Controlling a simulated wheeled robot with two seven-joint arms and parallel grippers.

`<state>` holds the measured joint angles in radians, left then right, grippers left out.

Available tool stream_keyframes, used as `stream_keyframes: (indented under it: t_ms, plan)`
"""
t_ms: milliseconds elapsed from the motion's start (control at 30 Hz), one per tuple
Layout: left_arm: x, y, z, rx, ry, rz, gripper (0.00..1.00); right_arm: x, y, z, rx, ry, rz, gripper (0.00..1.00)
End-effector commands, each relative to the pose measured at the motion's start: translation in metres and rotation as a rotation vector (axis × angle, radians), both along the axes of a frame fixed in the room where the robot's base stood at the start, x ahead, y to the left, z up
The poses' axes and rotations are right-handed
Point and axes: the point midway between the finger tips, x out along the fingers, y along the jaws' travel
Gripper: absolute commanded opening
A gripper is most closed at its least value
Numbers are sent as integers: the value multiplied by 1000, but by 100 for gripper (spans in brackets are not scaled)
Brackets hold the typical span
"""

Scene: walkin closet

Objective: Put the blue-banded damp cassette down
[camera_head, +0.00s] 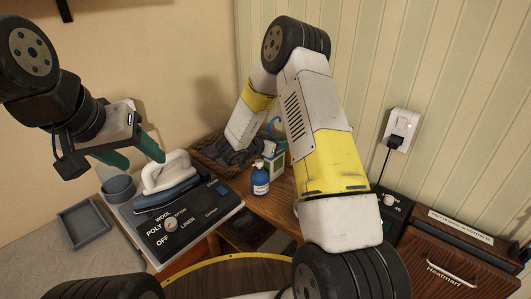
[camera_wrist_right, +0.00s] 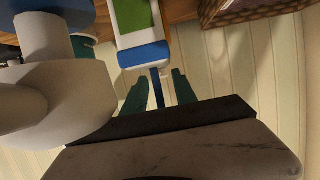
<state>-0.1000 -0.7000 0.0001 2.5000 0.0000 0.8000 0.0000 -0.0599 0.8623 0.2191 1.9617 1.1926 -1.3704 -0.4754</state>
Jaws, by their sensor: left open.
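The blue-banded damp cassette is a white box with a green face; it shows in the head view (camera_head: 274,165) on the wooden top, behind the blue bottle. The right wrist view shows its blue band (camera_wrist_right: 144,54) and a narrow blue tab. My right gripper (camera_wrist_right: 161,76) has its green fingers either side of that tab, with slim gaps visible. In the head view its fingers are hidden by the arm and bottle. My left gripper (camera_head: 144,161) is open and empty, just above the iron's white handle.
A blue pump bottle (camera_head: 260,179) stands close in front of the cassette. An iron (camera_head: 168,190) rests on a dark control panel (camera_head: 192,232) at left, beside a grey cup (camera_head: 118,188) and tray (camera_head: 84,222). A woven basket (camera_wrist_right: 245,10) is near the right gripper.

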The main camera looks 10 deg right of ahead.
Motion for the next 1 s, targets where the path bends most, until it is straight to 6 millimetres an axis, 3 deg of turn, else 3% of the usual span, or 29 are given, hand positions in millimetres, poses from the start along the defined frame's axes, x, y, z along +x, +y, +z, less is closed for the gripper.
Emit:
stream_keyframes:
  t_ms: [233,400,433,1000]
  plan:
    - [0,0,0,0,0,0,56,2,-2,-1,0,0,0,34]
    - [0,0,0,0,0,0,56,1,-2,-1,0,0,0,2]
    - [0,0,0,0,0,0,56,1,-2,-1,0,0,0,0]
    - [0,0,0,0,0,0,56,1,-2,-1,0,0,0,0]
